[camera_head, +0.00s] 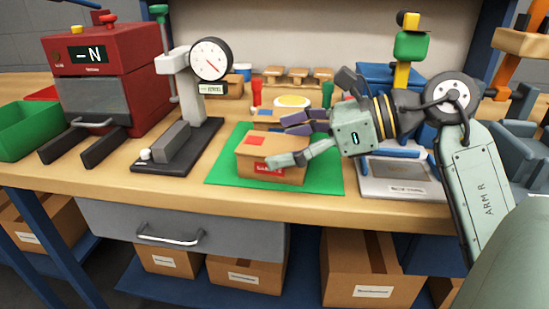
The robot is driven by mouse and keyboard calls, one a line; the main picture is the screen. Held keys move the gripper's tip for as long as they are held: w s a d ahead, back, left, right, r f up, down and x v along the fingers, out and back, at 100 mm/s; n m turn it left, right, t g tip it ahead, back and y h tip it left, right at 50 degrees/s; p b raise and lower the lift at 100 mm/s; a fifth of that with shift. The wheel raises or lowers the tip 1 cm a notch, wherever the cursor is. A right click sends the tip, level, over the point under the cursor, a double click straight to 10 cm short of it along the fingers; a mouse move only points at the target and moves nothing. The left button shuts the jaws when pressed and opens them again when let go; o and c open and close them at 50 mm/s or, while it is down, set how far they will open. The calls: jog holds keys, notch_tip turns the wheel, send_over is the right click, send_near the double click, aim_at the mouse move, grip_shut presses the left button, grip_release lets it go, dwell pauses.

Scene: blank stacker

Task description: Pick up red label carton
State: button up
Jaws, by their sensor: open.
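The red label carton (250,150) is a brown box with a red patch on its top and a red label on its front. It sits on a green mat (221,180) on the wooden bench. My gripper (282,143) is open and reaches in from the right. Its pale finger lies across the carton's front right part in this view, and its purple finger parts show above the carton's right end. I cannot tell whether any finger touches the carton. The finger hides part of the carton's right side.
A dial gauge stand (188,90) stands left of the mat, with a red machine (110,60) and a green bin (28,128) beyond. A grey scale-like device (400,180) lies right.

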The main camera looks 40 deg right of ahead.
jog(key=shift+x, duration=1.05)
jog(key=c, duration=1.3)
